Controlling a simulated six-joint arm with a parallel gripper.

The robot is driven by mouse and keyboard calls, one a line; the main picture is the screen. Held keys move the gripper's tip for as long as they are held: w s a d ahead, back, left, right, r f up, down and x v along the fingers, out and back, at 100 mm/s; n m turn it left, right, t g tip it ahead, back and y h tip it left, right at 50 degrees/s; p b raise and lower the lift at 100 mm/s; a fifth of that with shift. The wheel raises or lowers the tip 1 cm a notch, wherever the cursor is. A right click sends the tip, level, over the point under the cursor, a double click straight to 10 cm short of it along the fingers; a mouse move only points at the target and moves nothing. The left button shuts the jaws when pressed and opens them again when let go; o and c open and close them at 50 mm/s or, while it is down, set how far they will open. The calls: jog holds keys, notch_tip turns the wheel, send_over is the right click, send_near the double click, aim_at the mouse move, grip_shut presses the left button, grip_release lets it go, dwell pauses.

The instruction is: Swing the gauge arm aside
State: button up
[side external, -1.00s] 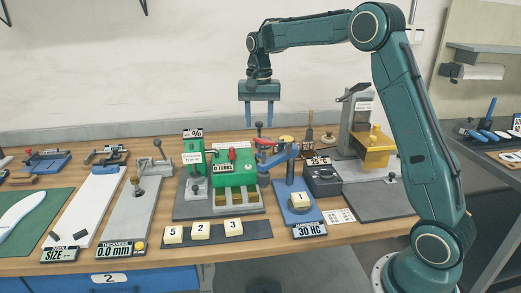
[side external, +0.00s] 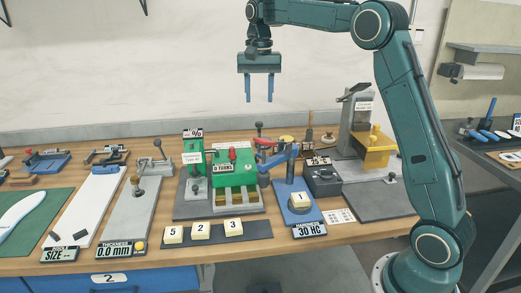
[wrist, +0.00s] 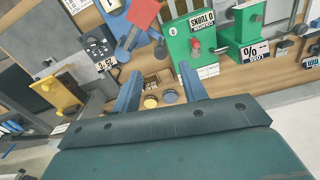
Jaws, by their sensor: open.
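The hardness gauge has a blue base (side external: 309,216) and a blue gauge arm (side external: 278,159) on a post. The arm reaches out to the left, toward the green machine, with a red part near its end. The gauge arm (wrist: 128,42) also shows at the top of the wrist view, with the red part beside it. Block 1 (side external: 300,200) sits on the front of the base, clear of the arm. My gripper (side external: 259,99) is open and empty, high above the bench and well clear of the gauge. Its fingers (wrist: 158,76) point down.
The green machine (side external: 236,172) stands close on the gauge's left, and a dark box with a dial (side external: 322,181) on its right. A grey stand with a yellow part (side external: 373,150) is farther right. Numbered blocks (side external: 201,231) lie on a dark strip in front.

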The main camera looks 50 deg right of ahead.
notch_tip(320, 180, up, 6)
jog(key=shift+r, duration=0.2)
dwell(0.3)
dwell(0.4)
jog(key=s+a+r+n+t, duration=0.1)
jog(key=s+a+n, duration=0.25)
jog(key=s, duration=0.35)
jog(key=s+a+n+t, duration=0.2)
jog(key=s+a, duration=0.3)
jog(key=s, duration=0.3)
jog(key=s+a+f+n+t, duration=0.1)
jog(key=s+a+f+n, duration=0.1)
jog(key=s+f, duration=0.3)
jog(key=s+a+f+n+t, duration=0.1)
jog(key=s+a+f+n, duration=0.2)
jog(key=s+f, duration=0.3)
jog(key=s, duration=0.5)
jog(key=shift+f+t, duration=0.3)
